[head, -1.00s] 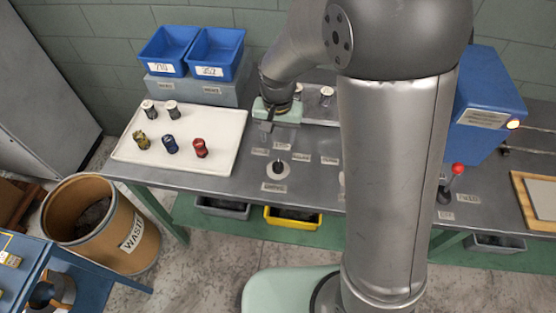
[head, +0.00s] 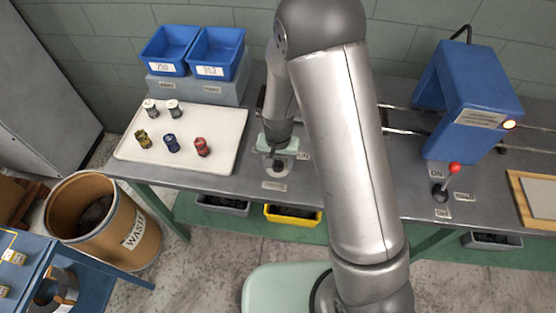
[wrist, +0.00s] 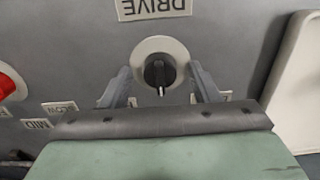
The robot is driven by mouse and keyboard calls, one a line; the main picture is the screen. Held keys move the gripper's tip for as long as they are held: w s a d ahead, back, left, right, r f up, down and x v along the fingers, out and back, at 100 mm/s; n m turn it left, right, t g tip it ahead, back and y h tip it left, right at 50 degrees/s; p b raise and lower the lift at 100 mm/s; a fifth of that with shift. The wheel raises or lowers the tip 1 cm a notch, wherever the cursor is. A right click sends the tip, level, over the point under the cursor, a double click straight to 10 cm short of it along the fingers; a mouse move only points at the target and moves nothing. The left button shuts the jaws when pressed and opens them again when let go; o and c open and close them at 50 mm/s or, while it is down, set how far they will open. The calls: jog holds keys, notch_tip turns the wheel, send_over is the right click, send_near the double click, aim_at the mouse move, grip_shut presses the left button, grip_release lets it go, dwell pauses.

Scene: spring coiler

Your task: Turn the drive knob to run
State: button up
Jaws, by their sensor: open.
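The black drive knob (wrist: 159,71) sits on a pale round plate in the wrist view, with a white pointer line aimed toward the bottom of the picture. An upside-down DRIVE label (wrist: 153,8) is above it. My gripper (wrist: 160,84) is open, its two grey fingers on either side of the knob with gaps showing. I cannot tell how deep the fingertips reach. In the head view my gripper (head: 277,161) is low over the knob's plate (head: 276,170), and the knob is mostly hidden. SLOW and MID labels (wrist: 34,124) lie to the left; other labels are partly covered.
A white tray (head: 225,125) with several small spools is close to the left of my gripper. Blue bins (head: 217,52) stand behind. A blue machine housing (head: 465,95) and a red-tipped lever (head: 447,180) are at the right. A red part (wrist: 12,84) shows in the wrist view.

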jog(key=c, duration=1)
